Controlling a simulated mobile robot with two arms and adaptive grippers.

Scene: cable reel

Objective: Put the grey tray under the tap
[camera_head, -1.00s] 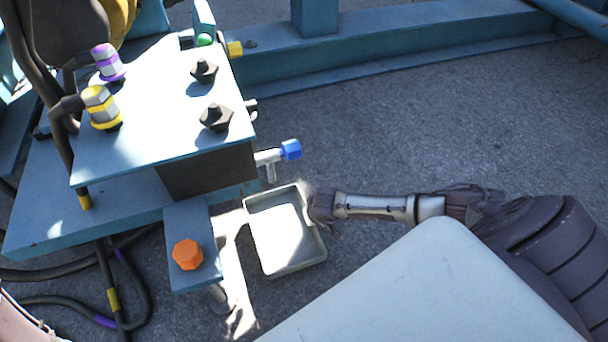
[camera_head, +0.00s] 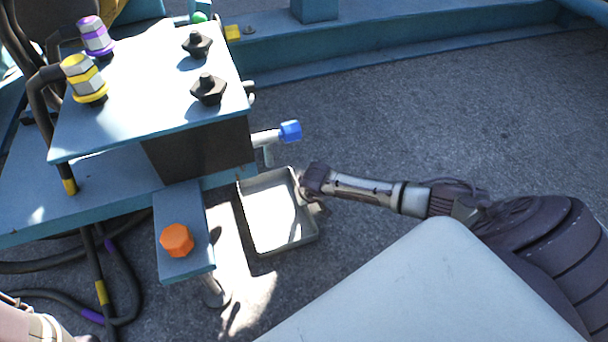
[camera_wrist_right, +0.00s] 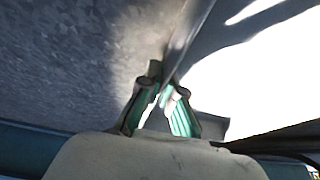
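The grey tray (camera_head: 290,244) is a shallow, square-cornered pan on the floor beside the machine, its inside brightly sunlit. The tap (camera_head: 266,140) with a blue knob (camera_head: 290,131) sticks out from the machine's side. Its spout points down close to the tray's far edge in the head view; I cannot tell whether it is over the tray. My right gripper (camera_head: 311,196) is at the tray's right wall. In the right wrist view its green-padded fingers (camera_wrist_right: 163,94) close on the tray's thin wall (camera_wrist_right: 186,42). My left gripper is not in view.
A blue bracket (camera_head: 184,262) with an orange knob (camera_head: 177,240) stands left of the tray. The machine's flat blue top (camera_head: 140,105) carries several knobs. Black hoses (camera_head: 100,262) lie on the floor at lower left. The concrete floor (camera_head: 420,130) at right is open.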

